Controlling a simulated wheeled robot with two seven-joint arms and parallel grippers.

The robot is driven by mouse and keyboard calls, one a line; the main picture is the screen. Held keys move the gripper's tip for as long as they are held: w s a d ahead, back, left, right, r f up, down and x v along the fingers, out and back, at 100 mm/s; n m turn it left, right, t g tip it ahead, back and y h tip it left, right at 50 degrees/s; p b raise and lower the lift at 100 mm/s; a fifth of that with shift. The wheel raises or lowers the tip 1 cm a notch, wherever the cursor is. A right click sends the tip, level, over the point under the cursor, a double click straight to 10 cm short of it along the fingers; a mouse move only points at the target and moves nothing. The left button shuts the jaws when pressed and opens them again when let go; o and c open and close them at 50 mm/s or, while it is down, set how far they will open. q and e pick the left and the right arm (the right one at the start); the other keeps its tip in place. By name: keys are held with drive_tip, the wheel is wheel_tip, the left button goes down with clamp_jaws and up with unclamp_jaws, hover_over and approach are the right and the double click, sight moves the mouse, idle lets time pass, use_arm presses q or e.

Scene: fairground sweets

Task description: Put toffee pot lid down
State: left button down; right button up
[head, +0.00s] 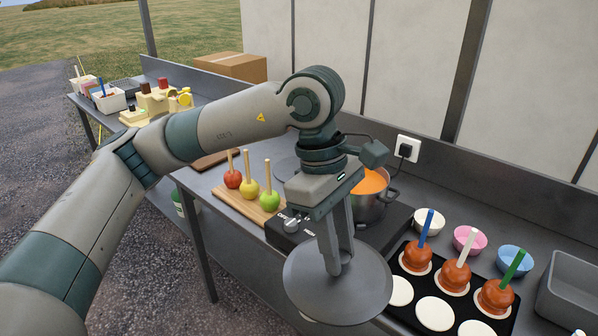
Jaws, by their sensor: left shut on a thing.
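My left gripper (338,258) is shut on the round grey lid (310,297) and holds it near the table's front edge, in front of the hob. The lid looks nearly level. The metal toffee pot (369,211) stands on the black hob (283,238), uncovered, with orange toffee (371,181) showing inside. My gripper and wrist hide the pot's left side and part of the hob. The lid's grip is hidden between the fingers. My right gripper is not in view.
Three apples on sticks stand on a wooden board (232,205) left of the hob. A black tray (453,299) with toffee apples and white discs lies at the right, near small bowls (467,240) and a grey bin (571,296). A dark round patch (285,168) shows behind my wrist.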

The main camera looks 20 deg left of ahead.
sight(303, 256)
use_arm(q)
drive_tip(key=a+f+m, duration=0.3)
drive_tip(key=f+m, duration=0.1)
drive_tip(key=f, duration=0.1)
drive_tip(key=a+f+m+g+y, duration=0.1)
drive_tip(key=a+f+m, duration=0.1)
drive_tip(key=f, duration=0.1)
drive_tip(key=shift+w+a+m, duration=0.25)
drive_tip(key=shift+a+m, duration=0.1)
drive_tip(key=shift+m, duration=0.05)
drive_tip(key=s+a+f+m+g+y, duration=0.1)
drive_tip(key=a+f+m, duration=0.5)
drive_tip(key=f+m, duration=0.1)
drive_tip(key=shift+s+a+f+y, duration=0.3)
drive_tip(key=shift+s+a+f, duration=0.05)
drive_tip(key=shift+a+f, duration=0.05)
